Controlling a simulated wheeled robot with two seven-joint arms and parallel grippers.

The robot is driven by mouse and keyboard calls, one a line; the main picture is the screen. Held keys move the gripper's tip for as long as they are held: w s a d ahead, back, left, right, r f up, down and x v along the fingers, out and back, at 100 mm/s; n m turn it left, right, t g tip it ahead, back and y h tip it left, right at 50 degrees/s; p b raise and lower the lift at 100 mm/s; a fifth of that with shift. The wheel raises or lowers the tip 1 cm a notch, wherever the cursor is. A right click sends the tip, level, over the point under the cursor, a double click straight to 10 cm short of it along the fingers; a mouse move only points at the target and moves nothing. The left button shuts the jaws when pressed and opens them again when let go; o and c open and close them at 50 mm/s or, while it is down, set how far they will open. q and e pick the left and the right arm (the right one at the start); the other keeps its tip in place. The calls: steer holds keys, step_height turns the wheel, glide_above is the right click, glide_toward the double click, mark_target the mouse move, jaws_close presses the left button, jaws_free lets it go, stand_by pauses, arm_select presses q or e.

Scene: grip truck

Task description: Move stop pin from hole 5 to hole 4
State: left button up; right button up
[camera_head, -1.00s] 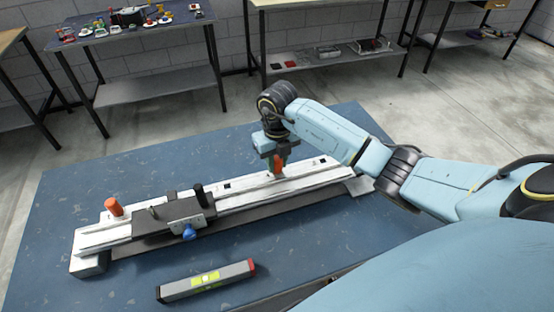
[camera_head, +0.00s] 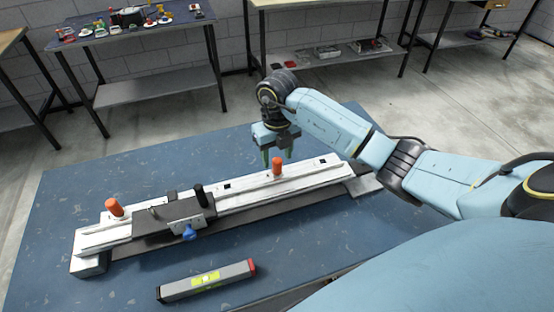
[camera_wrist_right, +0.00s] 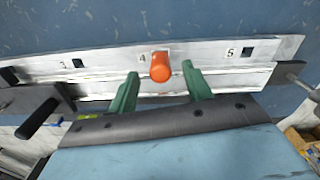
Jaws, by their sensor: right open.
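The orange stop pin (camera_head: 277,166) stands upright in the white rail (camera_head: 245,198). In the right wrist view the stop pin (camera_wrist_right: 160,67) stands beside the label 4 and covers its hole. Hole 5 (camera_wrist_right: 246,51) is empty, a dark square by its label. Hole 3 (camera_wrist_right: 78,63) is also empty. My right gripper (camera_head: 277,156) is open and empty, just behind and above the pin in the head view. In the wrist view its green fingers (camera_wrist_right: 161,90) are spread on either side of the pin, apart from it. My left gripper is not in view.
A dark carriage (camera_head: 170,214) with a black knob and blue handle sits on the rail's left half. Another orange peg (camera_head: 114,207) stands near the left end. A spirit level (camera_head: 207,281) lies in front on the blue table (camera_head: 75,190).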

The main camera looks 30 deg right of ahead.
step_height(320, 180, up, 10)
steer(key=shift+r, duration=0.25)
stand_by(0.6)
